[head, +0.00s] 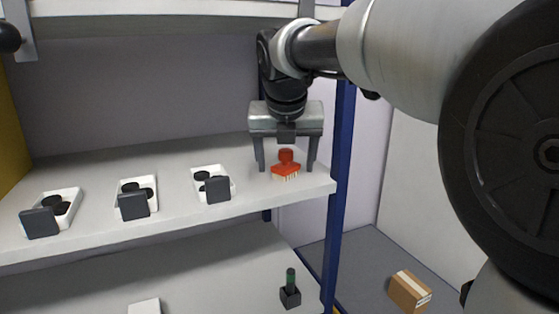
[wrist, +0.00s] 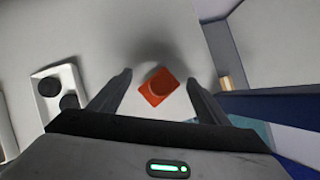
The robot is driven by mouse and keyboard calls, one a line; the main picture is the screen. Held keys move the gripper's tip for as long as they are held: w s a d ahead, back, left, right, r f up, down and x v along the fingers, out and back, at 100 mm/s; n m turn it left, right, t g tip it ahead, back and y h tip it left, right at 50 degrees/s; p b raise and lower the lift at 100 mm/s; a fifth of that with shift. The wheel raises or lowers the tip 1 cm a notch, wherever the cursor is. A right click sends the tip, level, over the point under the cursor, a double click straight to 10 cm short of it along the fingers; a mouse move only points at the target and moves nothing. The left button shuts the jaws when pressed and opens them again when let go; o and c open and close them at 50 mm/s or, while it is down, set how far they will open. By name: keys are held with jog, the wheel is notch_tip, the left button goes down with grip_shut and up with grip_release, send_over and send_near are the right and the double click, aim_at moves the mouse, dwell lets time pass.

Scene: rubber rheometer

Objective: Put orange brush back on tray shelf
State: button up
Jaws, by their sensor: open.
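The orange brush (head: 286,168) stands on the upper shelf (head: 255,205) near its right end, bristles down and knob up. My gripper (head: 287,168) is open, with one finger on each side of the brush and a gap to both. In the wrist view the brush (wrist: 158,87) shows from above as an orange block between and beyond the fingertips of my gripper (wrist: 159,80). Neither finger visibly touches it.
White trays with black discs and dark grey blocks stand left of the brush, the nearest tray (head: 212,177) close by. A blue post (head: 338,180) borders the shelf on the right. A green-topped black object (head: 290,290) stands on the lower shelf. A cardboard box (head: 410,291) lies on the floor.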

aim_at(286, 159)
jog(key=shift+s+r, duration=0.2)
jog(key=shift+r, duration=0.3)
jog(key=v, duration=0.3)
jog(key=s+v, duration=0.1)
jog(key=shift+s, duration=0.1)
jog(key=s+b, duration=0.2)
jog(key=s, duration=0.9)
jog(key=s+d+f+m, duration=0.3)
jog(key=f+m, duration=0.3)
jog(key=m, duration=0.6)
jog(key=s+d+f+m, duration=0.4)
jog(key=s+f+m, duration=0.1)
jog(key=m, duration=0.6)
jog(key=s+d+f+m, duration=0.4)
jog(key=f+m, duration=0.4)
jog(key=m, duration=0.4)
jog(key=shift+s+m, duration=0.15)
jog(key=shift+m, duration=0.15)
notch_tip(286, 159, up, 3)
jog(key=shift+f+p, duration=0.2)
jog(key=shift+p, duration=1.05)
